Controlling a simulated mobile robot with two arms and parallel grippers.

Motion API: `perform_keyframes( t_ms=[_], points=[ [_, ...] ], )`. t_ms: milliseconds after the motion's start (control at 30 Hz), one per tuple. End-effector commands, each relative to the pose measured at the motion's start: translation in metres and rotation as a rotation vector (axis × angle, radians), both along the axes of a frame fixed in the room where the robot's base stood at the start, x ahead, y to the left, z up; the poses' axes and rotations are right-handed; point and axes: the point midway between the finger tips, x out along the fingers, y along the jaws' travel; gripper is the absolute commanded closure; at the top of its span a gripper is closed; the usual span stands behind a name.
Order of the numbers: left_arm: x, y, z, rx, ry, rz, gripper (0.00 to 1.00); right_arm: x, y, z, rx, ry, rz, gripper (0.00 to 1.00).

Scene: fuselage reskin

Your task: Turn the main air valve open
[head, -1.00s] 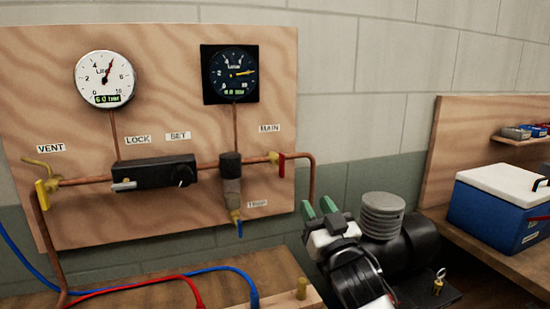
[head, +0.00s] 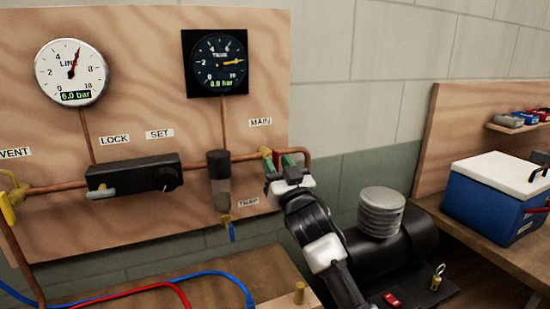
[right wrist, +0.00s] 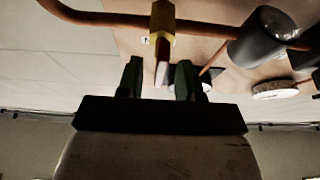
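The main air valve is a brass body (right wrist: 162,20) on the copper pipe, below the MAIN label (head: 261,122) at the right side of the plywood panel. Its reddish lever (right wrist: 162,73) shows in the right wrist view, but my gripper hides it in the head view. My right gripper (head: 279,162) is at the valve with its green fingers open. In the right wrist view the lever sits between the fingertips (right wrist: 159,78), with a visible gap on each side. My left gripper is not in view.
The pipe bends down just right of the valve. A dark filter unit (head: 218,175) hangs left of it, near the black regulator block (head: 140,172). A compressor (head: 405,240) stands below right. A blue cooler (head: 495,205) sits on the right bench.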

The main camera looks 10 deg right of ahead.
Motion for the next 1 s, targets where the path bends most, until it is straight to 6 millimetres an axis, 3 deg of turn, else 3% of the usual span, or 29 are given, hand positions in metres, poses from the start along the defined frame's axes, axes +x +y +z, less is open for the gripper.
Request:
perform_keyframes(
  t_ms=[200, 500, 767, 1000],
  points=[
    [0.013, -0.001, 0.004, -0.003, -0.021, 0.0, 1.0, 0.014, 0.003, 0.006, 0.001, 0.0, 0.002, 0.64],
    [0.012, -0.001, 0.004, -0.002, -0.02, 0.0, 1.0, 0.015, 0.003, 0.006, 0.001, 0.0, 0.001, 0.64],
    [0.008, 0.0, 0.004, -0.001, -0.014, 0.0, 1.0, 0.015, 0.003, 0.006, 0.001, 0.0, 0.001, 1.0],
    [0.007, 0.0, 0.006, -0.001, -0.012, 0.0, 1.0, 0.015, 0.003, 0.007, -0.012, -0.001, 0.0, 1.0]
  ],
)
